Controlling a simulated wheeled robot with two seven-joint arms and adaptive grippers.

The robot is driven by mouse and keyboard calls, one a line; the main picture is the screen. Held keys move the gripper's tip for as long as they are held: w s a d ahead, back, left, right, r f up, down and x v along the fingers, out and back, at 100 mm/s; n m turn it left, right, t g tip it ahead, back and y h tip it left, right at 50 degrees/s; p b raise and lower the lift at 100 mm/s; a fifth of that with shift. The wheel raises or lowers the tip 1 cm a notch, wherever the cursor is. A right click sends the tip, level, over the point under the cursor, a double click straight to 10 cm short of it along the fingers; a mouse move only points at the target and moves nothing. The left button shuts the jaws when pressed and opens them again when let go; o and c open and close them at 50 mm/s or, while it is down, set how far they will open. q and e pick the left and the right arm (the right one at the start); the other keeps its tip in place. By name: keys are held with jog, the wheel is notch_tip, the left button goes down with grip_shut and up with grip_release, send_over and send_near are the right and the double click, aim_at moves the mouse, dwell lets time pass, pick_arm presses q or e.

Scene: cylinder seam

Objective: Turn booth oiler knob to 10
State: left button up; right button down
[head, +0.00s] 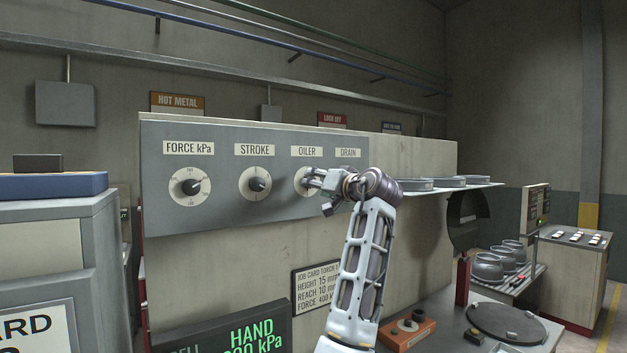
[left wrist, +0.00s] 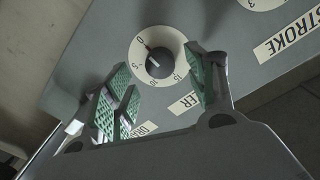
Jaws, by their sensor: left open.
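The oiler knob (left wrist: 158,61) is dark, on a white round dial with printed numbers. Its pointer mark aims to the upper left in the left wrist view, close to the 0. In the head view the oiler dial (head: 299,181) sits under the OILER label (head: 307,152), partly hidden by my gripper. My left gripper (head: 315,183) is in front of that dial. In the left wrist view it is open (left wrist: 160,86), its green-padded fingers on either side of the dial's lower part, with nothing held. Contact with the knob cannot be told. My right gripper is not in view.
The grey panel (head: 220,208) also carries the force knob (head: 190,187) and the stroke knob (head: 257,184), left of the oiler. The DRAIN label (head: 348,153) is right of it; my arm hides what lies below. A shelf with rings (head: 445,183) juts out on the right.

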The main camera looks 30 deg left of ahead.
pick_arm(q)
jog(key=shift+p+x, duration=0.4)
jog(key=shift+x, duration=1.2)
jog(key=c, duration=1)
jog(key=shift+c, duration=0.2)
